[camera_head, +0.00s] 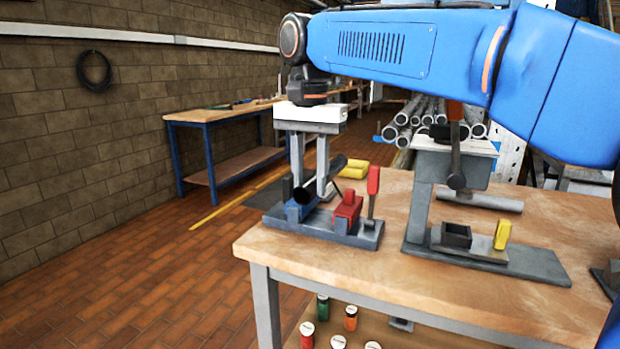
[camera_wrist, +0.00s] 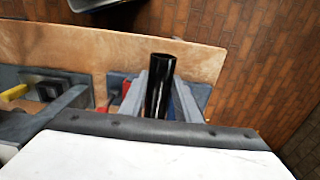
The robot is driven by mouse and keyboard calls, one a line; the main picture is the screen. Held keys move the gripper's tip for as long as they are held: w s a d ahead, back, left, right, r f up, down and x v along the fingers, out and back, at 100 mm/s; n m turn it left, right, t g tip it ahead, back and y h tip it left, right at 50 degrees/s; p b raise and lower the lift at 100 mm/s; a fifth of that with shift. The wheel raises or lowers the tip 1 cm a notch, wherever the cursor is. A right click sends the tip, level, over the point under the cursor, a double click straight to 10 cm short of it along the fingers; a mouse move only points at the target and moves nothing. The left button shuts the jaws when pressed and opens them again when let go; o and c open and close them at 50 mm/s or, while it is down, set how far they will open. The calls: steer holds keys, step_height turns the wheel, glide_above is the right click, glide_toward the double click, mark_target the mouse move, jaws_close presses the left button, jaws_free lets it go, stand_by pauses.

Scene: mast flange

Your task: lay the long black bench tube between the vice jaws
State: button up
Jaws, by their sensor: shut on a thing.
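The long black bench tube (camera_head: 338,164) is held by my gripper (camera_head: 310,192), whose two grey fingers point down on either side of it. The tube lies roughly level, its open end towards the head camera. In the wrist view the tube (camera_wrist: 160,84) sits between both fingers. The vice has a dark base (camera_head: 325,229), a blue jaw part (camera_head: 296,212), a red jaw part (camera_head: 348,208) and an upright red handle (camera_head: 373,183). The tube's near end shows just above the blue part. I cannot tell whether it touches the vice; the fingers hide part of both.
The wooden bench (camera_head: 440,290) carries a second fixture with a grey post (camera_head: 420,205), a black box (camera_head: 456,236) and a yellow block (camera_head: 502,233) at right. Another yellow piece (camera_head: 354,168) lies behind the vice. Metal pipes (camera_head: 430,108) are stacked beyond. Brick floor lies left.

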steer(key=shift+f, duration=4.75)
steer(key=o, duration=1.2)
step_height(320, 180, up, 17)
steer(key=shift+r, duration=0.2)
